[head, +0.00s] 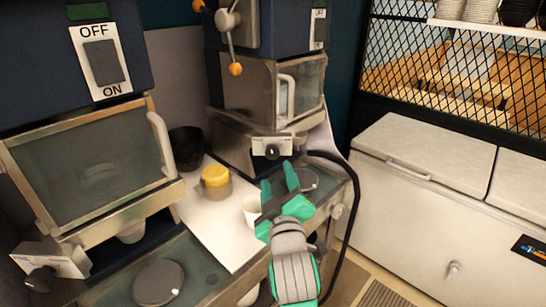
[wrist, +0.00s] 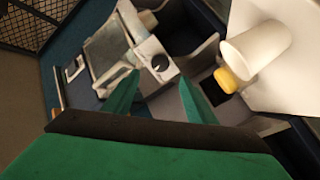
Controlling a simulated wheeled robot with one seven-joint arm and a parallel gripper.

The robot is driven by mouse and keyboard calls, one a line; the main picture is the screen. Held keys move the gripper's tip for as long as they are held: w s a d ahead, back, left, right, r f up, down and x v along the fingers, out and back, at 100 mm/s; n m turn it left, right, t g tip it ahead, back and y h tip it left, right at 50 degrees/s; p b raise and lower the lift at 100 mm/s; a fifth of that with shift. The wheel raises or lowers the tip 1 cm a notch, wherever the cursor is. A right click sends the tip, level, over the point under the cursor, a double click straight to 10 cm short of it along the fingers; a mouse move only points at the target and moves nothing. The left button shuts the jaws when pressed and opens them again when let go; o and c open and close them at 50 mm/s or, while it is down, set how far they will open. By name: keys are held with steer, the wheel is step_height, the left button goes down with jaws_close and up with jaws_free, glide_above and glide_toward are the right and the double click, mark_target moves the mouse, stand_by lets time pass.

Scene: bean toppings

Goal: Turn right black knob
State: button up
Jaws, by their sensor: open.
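The right black knob (head: 271,151) sits on a pale plate at the front of the right machine (head: 240,133). In the wrist view the same knob (wrist: 160,63) shows beyond the fingertips, roughly between them, with a light mark on its face. My gripper (head: 279,183) is open and empty in front of the right machine, below the knob in the head view. Its green fingers (wrist: 160,82) are apart in the wrist view and do not appear to touch the knob. The left black knob (head: 40,279) is on the left machine.
A yellow-topped container (head: 215,180) and a white cup (head: 251,208) stand on the white surface left of my gripper. A black cable (head: 354,190) hangs to the right. A dark bowl (head: 186,147) is behind. A white chest (head: 430,200) stands at the right.

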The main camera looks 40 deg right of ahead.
mark_target(273, 155)
steer(key=x, duration=1)
steer(key=shift+w+d, duration=0.25)
steer(key=shift+w, duration=0.05)
steer(key=c, duration=1)
steer(key=shift+m, duration=0.3)
steer(key=m, duration=0.4)
steer(key=shift+w+a+f+m, duration=0.1)
steer(key=shift+a+m, duration=0.05)
steer(key=shift+m, duration=0.15)
steer(key=m, duration=0.5)
steer(key=shift+m+h, duration=0.3)
steer(key=shift+m, duration=0.1)
steer(key=o, duration=1)
